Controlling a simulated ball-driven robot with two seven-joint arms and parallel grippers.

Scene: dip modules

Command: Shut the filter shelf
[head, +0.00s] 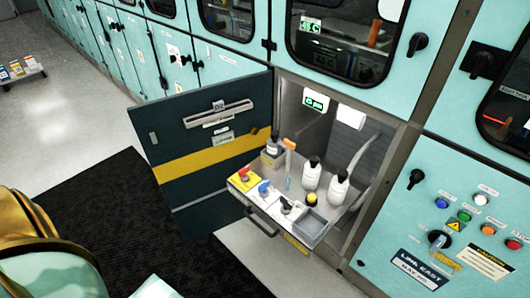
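A grey shelf (272,214) sticks out of an open compartment in the teal cabinet wall, past the cabinet front. I take it as the filter shelf; no label on it is readable. It carries two white bottles with black caps (311,174), a dark-capped bottle at the back left, an orange-handled tool (290,150), and several coloured knobs or switches along its front. A small grey open bin (313,222) sits at its front right corner. Neither of my grippers is in view.
A dark door with a yellow stripe (205,160) stands open to the left of the shelf. A control panel with coloured buttons (464,216) is on the right. A black mat (95,205) covers the floor in front. A small rack (22,72) stands far left.

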